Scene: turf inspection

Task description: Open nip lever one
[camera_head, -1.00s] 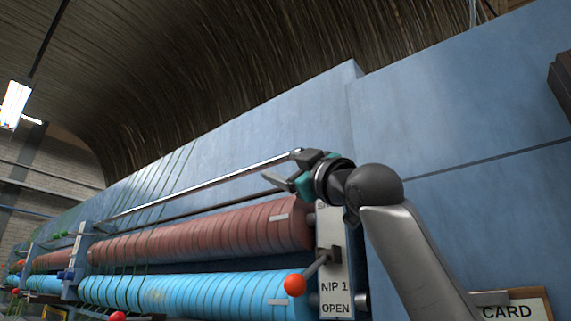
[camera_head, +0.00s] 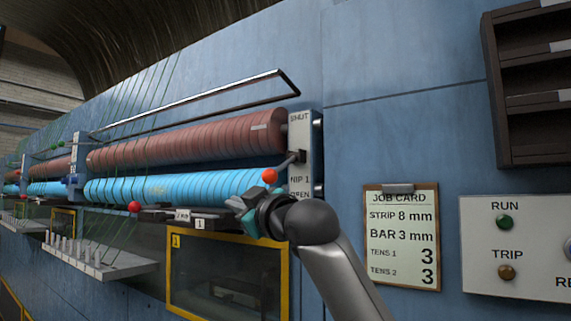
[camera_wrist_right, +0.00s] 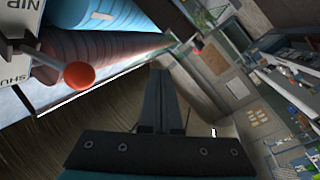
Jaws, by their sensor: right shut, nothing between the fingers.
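The nip one lever (camera_head: 270,176) is a short dark rod with a red-orange ball. It sticks out left and slightly down from a white plate (camera_head: 300,140) marked SHUT at the top, NIP 1 and OPEN below. In the right wrist view the ball (camera_wrist_right: 79,75) is at upper left, beside the plate (camera_wrist_right: 16,50). My right gripper (camera_head: 238,212) appears just below and left of the ball, with a gap in the picture. Its fingers (camera_wrist_right: 160,85) are together and empty in the right wrist view. My left gripper is not in view.
A red-brown roller (camera_head: 190,140) lies above a blue roller (camera_head: 170,186), left of the plate. A metal rail (camera_head: 200,98) runs above them. Below is a yellow-framed window (camera_head: 228,275). A job card (camera_head: 402,235) and a RUN/TRIP panel (camera_head: 515,250) are at right.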

